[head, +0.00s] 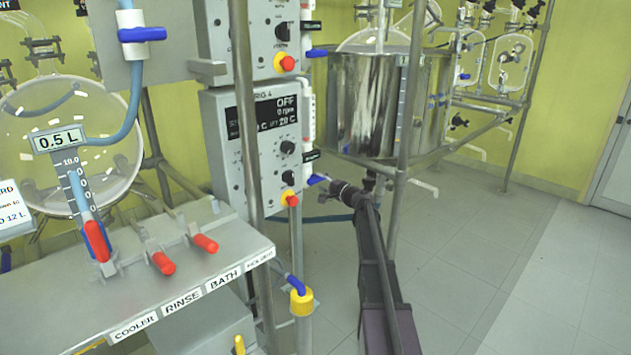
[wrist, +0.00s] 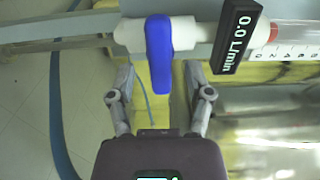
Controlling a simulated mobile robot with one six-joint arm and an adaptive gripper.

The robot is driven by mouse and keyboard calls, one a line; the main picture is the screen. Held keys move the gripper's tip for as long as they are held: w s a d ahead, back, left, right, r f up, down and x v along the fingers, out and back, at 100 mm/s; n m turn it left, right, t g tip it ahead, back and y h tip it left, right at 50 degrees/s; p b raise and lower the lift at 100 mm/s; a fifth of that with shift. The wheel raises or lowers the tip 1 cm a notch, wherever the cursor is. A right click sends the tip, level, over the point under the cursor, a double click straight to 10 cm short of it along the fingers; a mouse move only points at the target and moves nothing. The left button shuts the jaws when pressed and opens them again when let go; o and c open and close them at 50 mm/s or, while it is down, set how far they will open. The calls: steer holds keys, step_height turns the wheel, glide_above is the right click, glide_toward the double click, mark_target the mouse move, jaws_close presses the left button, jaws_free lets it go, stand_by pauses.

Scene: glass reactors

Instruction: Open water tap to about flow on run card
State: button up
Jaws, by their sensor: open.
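The water tap has a blue lever handle (wrist: 159,50) on a white body, across a grey pipe in the wrist view. A black display (wrist: 237,36) beside it reads 0.0 L/min, next to a clear scaled tube (wrist: 292,38) with a red mark. My gripper (wrist: 162,76) is open, one finger on each side of the handle's lower end in the picture, with visible gaps; I see no contact. In the head view my gripper (head: 332,186) is at a small blue handle (head: 316,180) right of the control box. The run card (head: 12,208) is cut off at the left edge.
A control box (head: 250,125) reads OFF. A steel vessel (head: 375,100) stands behind my arm, and a metal post (head: 404,120) stands close to it. A bench (head: 200,270) with red-handled valves (head: 205,243) is at left. Floor is open at right.

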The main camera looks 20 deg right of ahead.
steer(key=shift+x, duration=1.4)
jaws_close()
